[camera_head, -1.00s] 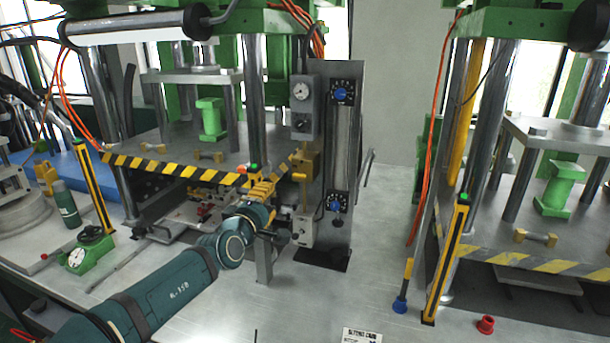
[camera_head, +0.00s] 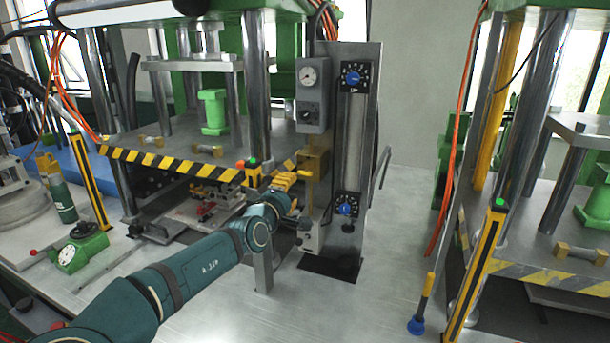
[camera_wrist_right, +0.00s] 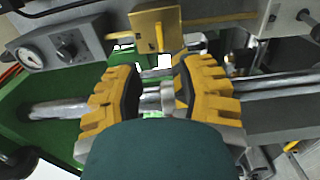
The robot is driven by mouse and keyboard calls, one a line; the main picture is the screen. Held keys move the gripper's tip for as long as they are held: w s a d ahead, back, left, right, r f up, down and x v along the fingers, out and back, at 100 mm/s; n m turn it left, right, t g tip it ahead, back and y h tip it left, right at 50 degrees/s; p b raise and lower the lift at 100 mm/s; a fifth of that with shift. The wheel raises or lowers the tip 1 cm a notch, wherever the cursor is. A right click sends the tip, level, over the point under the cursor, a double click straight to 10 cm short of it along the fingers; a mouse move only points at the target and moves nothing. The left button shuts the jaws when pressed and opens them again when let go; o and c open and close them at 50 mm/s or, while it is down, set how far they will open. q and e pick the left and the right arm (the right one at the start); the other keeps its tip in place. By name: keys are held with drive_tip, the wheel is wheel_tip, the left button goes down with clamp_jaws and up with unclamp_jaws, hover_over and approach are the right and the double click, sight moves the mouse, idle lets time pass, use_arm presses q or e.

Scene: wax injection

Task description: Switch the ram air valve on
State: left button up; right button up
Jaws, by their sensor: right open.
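The control panel (camera_head: 340,110) stands upright at the middle of the head view. It carries a gauge and knob box (camera_head: 311,95), a brass-yellow block (camera_head: 317,168) below that, and a grey box (camera_head: 312,236) lower down. No label tells me which fitting is the ram air valve. My right gripper (camera_head: 288,188), with yellow fingers, is just left of the yellow block. The right wrist view shows its fingers (camera_wrist_right: 157,92) apart and empty, with the yellow block (camera_wrist_right: 156,30) and its small lever beyond them. My left gripper is out of view.
A press with a striped front edge (camera_head: 180,165) stands left of the panel, with a green-topped post (camera_head: 254,185) near my gripper. Blue dials (camera_head: 353,78) sit on the panel. A second press stands at right. The bench between (camera_head: 385,240) is fairly clear.

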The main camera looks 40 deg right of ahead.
sight(304, 174)
drive_tip(key=x, duration=1)
drive_tip(key=shift+d, duration=0.1)
clamp_jaws()
